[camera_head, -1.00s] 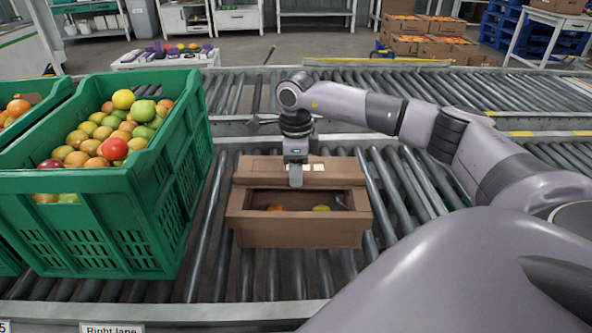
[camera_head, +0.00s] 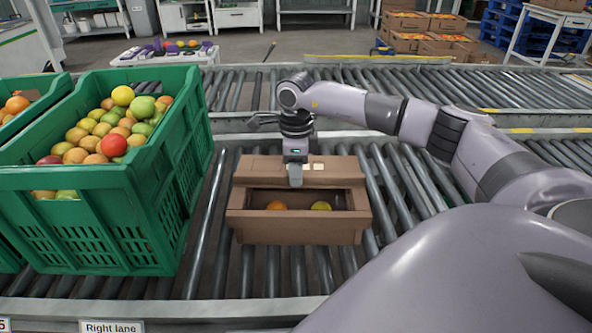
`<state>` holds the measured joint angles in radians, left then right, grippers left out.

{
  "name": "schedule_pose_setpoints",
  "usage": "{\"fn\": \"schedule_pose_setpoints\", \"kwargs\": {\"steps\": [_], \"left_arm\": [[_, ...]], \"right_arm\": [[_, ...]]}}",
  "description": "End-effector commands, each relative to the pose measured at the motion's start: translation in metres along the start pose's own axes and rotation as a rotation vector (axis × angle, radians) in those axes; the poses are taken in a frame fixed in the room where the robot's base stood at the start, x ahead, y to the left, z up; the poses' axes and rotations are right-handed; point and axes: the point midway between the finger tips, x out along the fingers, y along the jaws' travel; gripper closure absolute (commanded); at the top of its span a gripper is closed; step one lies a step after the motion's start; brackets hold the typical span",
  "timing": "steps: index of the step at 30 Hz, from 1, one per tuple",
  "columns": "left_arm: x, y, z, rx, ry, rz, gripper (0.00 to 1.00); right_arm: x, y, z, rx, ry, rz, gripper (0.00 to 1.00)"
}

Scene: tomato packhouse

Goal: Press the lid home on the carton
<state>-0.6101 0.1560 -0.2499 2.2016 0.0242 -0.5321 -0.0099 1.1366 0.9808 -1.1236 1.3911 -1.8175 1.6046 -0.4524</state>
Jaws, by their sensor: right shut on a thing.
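The brown carton (camera_head: 298,230) sits on the roller conveyor in the middle of the view. Its front opening shows an orange tomato (camera_head: 276,205) and a yellow one (camera_head: 321,206). The lid (camera_head: 334,174) is a brown flap at the carton's back edge, raised and leaving the opening uncovered. My right gripper (camera_head: 295,181) comes down from above and is shut on the lid's middle. Its fingers hide part of the lid, and the far finger cannot be seen. My left gripper is out of view.
A green crate (camera_head: 80,215) heaped with tomatoes stands close left of the carton. Bare rollers (camera_head: 412,205) lie to the right, under my right arm. A second conveyor (camera_head: 240,93) runs behind. A "Right lane" label (camera_head: 112,327) is at the front edge.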

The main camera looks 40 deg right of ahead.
Motion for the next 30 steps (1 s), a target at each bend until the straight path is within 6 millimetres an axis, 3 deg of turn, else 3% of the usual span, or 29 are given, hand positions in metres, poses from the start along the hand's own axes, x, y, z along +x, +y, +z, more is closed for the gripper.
{"fn": "schedule_pose_setpoints", "kwargs": {"steps": [13,14,15,16,17,23,24,25,30], "left_arm": [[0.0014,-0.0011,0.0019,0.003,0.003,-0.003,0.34],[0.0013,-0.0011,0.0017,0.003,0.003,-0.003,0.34],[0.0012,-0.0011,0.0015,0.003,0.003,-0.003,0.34],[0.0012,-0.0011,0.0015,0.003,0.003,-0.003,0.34],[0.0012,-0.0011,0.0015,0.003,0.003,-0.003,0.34],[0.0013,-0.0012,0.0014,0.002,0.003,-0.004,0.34],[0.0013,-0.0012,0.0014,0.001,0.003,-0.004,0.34],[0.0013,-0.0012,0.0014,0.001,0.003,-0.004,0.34],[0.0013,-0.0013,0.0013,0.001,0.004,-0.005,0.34]], "right_arm": [[0.0067,0.0000,0.0000,0.000,0.000,0.000,1.00],[0.0066,-0.0001,0.0001,0.000,0.000,0.000,0.76],[0.0063,-0.0001,0.0001,0.000,0.000,0.000,0.63],[0.0063,-0.0001,0.0001,0.000,0.000,0.000,0.54],[0.0063,-0.0001,0.0001,0.000,0.000,0.000,0.50],[0.0063,0.0000,0.0001,0.000,0.000,0.000,0.50],[0.0064,0.0000,0.0000,0.000,0.001,0.000,0.63],[0.0065,0.0001,0.0000,0.000,0.001,0.000,0.67],[0.0064,0.0001,0.0000,0.000,0.001,0.000,0.67]]}}
